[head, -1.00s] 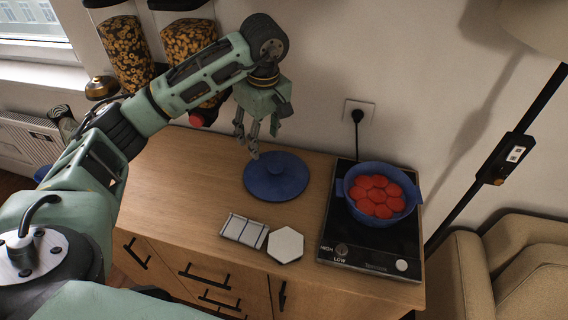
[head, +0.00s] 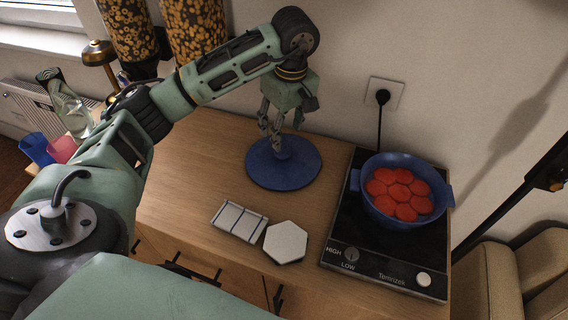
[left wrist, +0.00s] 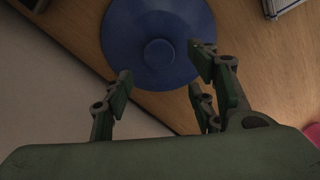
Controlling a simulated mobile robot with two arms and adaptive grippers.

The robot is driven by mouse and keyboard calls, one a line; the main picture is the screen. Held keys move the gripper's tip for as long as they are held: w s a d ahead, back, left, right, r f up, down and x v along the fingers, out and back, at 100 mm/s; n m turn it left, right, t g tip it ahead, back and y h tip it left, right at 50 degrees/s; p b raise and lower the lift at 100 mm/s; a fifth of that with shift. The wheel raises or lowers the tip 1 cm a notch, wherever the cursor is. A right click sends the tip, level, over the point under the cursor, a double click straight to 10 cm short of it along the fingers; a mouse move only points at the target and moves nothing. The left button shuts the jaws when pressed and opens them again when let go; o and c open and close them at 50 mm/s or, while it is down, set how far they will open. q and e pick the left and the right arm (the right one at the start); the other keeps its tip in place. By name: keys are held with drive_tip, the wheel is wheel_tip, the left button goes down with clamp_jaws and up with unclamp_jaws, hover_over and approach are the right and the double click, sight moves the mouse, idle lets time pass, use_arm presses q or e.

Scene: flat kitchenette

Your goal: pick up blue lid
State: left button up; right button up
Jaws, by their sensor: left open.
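The blue lid (head: 297,171) lies flat on the wooden counter, left of the hotplate, with a round knob in its middle. In the left wrist view the lid (left wrist: 128,37) and its knob (left wrist: 160,54) show at the top centre. My left gripper (head: 272,148) points down just over the lid near the knob. It is open and empty; in the left wrist view its fingers (left wrist: 160,92) are spread to either side, with the knob between and beyond them. Whether the fingers touch the lid is hard to tell. My right gripper is not in view.
A blue pot (head: 405,218) with red pieces inside stands on the black hotplate (head: 390,256) to the right. A tile-like block (head: 239,221) and a white hexagonal piece (head: 285,243) lie in front of the lid. Blue and pink cups (head: 38,149) are at the left.

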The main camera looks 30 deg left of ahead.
sight(285, 149)
use_arm(q)
drive_tip(key=shift+f, duration=0.9)
drive_tip(key=f, duration=0.1)
drive_tip(key=f+p, duration=0.1)
drive_tip(key=f, duration=0.1)
drive_tip(key=f+p, duration=0.1)
drive_tip(key=shift+w+f, duration=0.3)
drive_tip(key=shift+w, duration=0.05)
drive_tip(key=shift+a+f, duration=0.1)
drive_tip(key=shift+f, duration=0.3)
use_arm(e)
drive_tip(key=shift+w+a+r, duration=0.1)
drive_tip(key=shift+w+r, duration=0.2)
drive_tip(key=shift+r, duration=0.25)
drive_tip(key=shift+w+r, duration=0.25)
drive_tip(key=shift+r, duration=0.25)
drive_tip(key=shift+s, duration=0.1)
use_arm(q)
drive_tip(key=shift+c, duration=0.9)
clamp_jaws()
